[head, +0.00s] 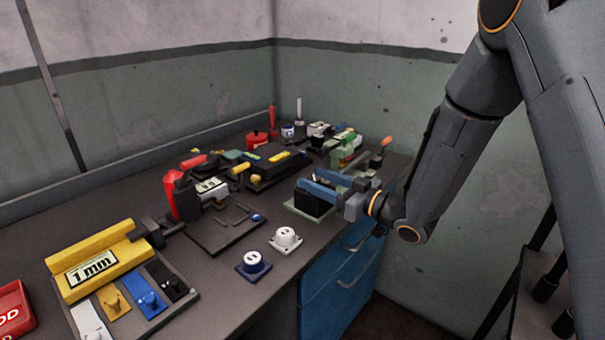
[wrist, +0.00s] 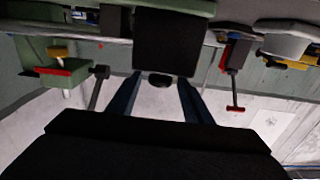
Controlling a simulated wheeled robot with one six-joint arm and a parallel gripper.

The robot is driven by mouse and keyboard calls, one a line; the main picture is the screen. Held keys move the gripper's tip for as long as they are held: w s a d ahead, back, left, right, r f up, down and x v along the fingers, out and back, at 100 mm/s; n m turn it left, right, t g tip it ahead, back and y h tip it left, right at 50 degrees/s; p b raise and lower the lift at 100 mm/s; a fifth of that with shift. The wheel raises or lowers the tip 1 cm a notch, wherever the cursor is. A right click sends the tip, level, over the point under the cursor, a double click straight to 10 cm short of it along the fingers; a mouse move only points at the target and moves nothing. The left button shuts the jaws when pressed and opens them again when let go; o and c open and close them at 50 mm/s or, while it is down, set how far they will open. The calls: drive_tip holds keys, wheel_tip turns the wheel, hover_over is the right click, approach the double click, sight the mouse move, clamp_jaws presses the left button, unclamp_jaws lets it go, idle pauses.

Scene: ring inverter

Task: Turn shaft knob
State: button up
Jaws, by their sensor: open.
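My gripper (head: 322,187) reaches in from the right over the bench, its blue fingers open beside a black block (head: 308,204) on a pale green base. In the wrist view the two blue fingers (wrist: 160,84) stand apart on either side of a small dark round knob-like part (wrist: 159,79) at the end of a black block (wrist: 172,42). This part may be the shaft knob; I cannot tell for sure. I cannot tell whether the fingers touch it. In the head view the fingers and arm hide that side of the block.
A yellow 1 mm fixture (head: 97,262) stands at the front left, with coloured hooks before it. White (head: 286,239) and blue (head: 253,264) round sockets sit near the bench edge. Blue drawers (head: 338,275) lie below.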

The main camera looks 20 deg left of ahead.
sight(299, 188)
drive_tip(key=shift+p+x, duration=0.45)
drive_tip(key=shift+x, duration=2.1)
drive_tip(key=c, duration=1.1)
drive_tip(key=shift+o, duration=0.2)
drive_tip(key=shift+g, duration=0.3)
drive_tip(key=n+g+b, duration=0.1)
drive_tip(key=n+g, duration=0.1)
drive_tip(key=g, duration=0.1)
drive_tip(key=s+n+g+y+b, duration=0.1)
drive_tip(key=n+g+b, duration=0.1)
drive_tip(key=g, duration=0.1)
drive_tip(key=shift+s+a+f+n, duration=0.1)
drive_tip(key=shift+n, duration=0.2)
drive_tip(key=shift+s+n+g+h+b, duration=0.2)
drive_tip(key=shift+n+g+b, duration=0.45)
drive_tip(key=shift+g, duration=0.45)
drive_tip(key=shift+s+n+g+h+b, duration=0.1)
drive_tip(key=shift+s+n+g+b, duration=0.25)
drive_tip(key=shift+n+g+b, duration=0.55)
drive_tip(key=shift+s+n+g+h+b, duration=0.1)
drive_tip(key=shift+s+n+g+b, duration=0.3)
drive_tip(key=shift+g, duration=0.9)
drive_tip(key=shift+w+n+g, duration=0.1)
drive_tip(key=shift+n+g, duration=0.15)
drive_tip(key=shift+g, duration=0.05)
